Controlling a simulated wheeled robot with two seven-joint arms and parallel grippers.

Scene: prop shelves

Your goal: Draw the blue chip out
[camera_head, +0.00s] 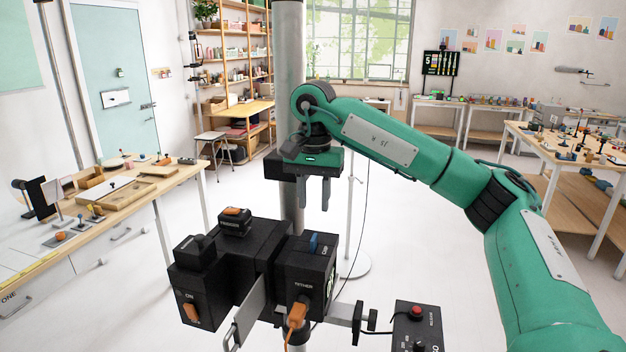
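The blue chip (313,243) is a small upright blue piece that sticks up from the top of a black box (297,268) marked "TETHER". Its lower part is hidden in the box. My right gripper (315,207) hangs above the chip with its two grey fingers pointing down. The fingers are apart with nothing between them, and they do not touch the chip. My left gripper is not in view.
An orange plug (297,315) with a cable sits at the box's front. Other black boxes with an orange switch (191,313) stand to the left. A control box with a red button (417,312) is at right. A grey pole (290,100) rises behind.

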